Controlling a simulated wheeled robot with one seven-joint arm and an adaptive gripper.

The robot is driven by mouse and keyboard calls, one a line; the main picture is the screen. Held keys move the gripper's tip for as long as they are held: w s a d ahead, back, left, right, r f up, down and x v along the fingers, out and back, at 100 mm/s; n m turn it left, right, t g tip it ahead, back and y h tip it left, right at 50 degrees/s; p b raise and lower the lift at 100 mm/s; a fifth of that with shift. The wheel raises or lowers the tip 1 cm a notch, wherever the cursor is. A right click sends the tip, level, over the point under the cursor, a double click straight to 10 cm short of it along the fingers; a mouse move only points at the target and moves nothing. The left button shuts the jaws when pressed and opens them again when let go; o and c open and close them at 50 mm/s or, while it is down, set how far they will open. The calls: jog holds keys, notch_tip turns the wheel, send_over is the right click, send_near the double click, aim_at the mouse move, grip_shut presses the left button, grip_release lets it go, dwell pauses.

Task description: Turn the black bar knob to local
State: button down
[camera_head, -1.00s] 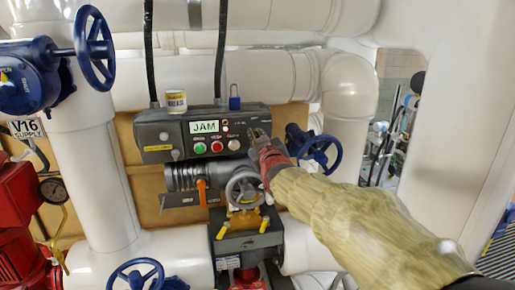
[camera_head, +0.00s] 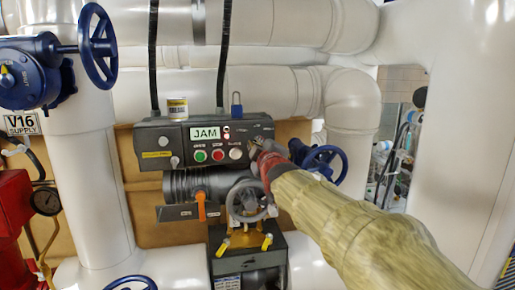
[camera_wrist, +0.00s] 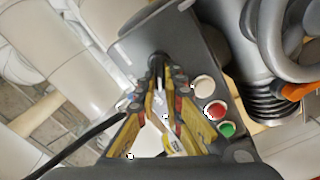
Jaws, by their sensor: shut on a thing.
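A dark grey control box (camera_head: 150,139) with a lit screen reading JAM (camera_head: 205,133) is on the pipework in the head view. My gripper (camera_head: 257,144) is at the box's right end, with my arm reaching in from the lower right. In the wrist view my gripper (camera_wrist: 157,66) has its fingers closed together on the black bar knob (camera_wrist: 156,58) at the box face. The knob is mostly hidden by the fingers, and its pointing direction and the label marks cannot be read.
Green (camera_head: 200,156), red (camera_head: 217,155) and white (camera_head: 236,153) buttons sit left of my gripper. A blue handwheel (camera_head: 325,165) is close behind it on the right. A grey handwheel (camera_head: 247,200) and an orange lever (camera_head: 201,205) are below the box.

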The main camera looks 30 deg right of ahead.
dwell(0.4)
jog(key=c, duration=1.9)
grip_release()
jog(key=v, duration=1.2)
